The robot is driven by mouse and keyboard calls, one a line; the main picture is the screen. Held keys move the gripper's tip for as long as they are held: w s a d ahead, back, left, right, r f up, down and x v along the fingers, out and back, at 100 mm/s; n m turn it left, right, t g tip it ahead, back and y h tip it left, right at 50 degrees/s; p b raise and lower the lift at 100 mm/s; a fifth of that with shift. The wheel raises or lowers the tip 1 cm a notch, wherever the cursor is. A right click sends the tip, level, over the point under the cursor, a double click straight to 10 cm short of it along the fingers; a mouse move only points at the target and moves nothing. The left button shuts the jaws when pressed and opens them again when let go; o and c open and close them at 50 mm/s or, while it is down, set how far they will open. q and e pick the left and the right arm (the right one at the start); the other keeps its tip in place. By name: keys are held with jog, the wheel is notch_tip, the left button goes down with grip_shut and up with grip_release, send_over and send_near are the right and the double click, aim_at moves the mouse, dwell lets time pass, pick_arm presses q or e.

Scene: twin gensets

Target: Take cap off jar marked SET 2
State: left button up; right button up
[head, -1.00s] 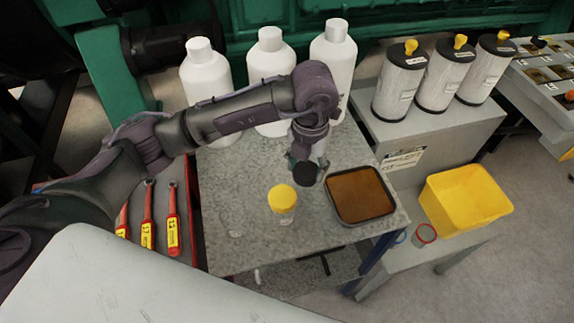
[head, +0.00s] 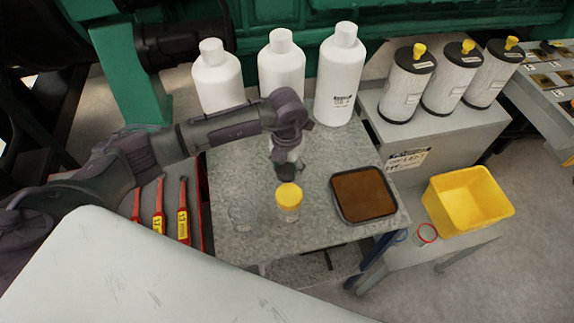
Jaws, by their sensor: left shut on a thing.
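A clear jar with a yellow cap (head: 289,194) stands upright on the grey metal table (head: 318,232); the cap is on it. My left gripper (head: 286,166) is just behind and above the yellow cap, pointing down. My right gripper is not in view.
A tray of brown liquid (head: 337,205) sits right of the capped jar. Several white bottles (head: 340,80) line the table's back. Filter canisters (head: 405,90) stand on a grey box at right, above a yellow bin (head: 466,205). Red-handled tools (head: 183,215) lie at left.

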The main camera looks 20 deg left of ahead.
aim_at(287, 170)
pick_arm(q)
jog(key=shift+f, duration=0.2)
jog(key=o, duration=1.3)
jog(key=shift+r, duration=0.1)
jog(key=shift+r, duration=0.3)
notch_tip(287, 170, up, 12)
jog(key=b, duration=0.2)
jog(key=shift+f+b, duration=0.15)
jog(key=shift+b, duration=0.15)
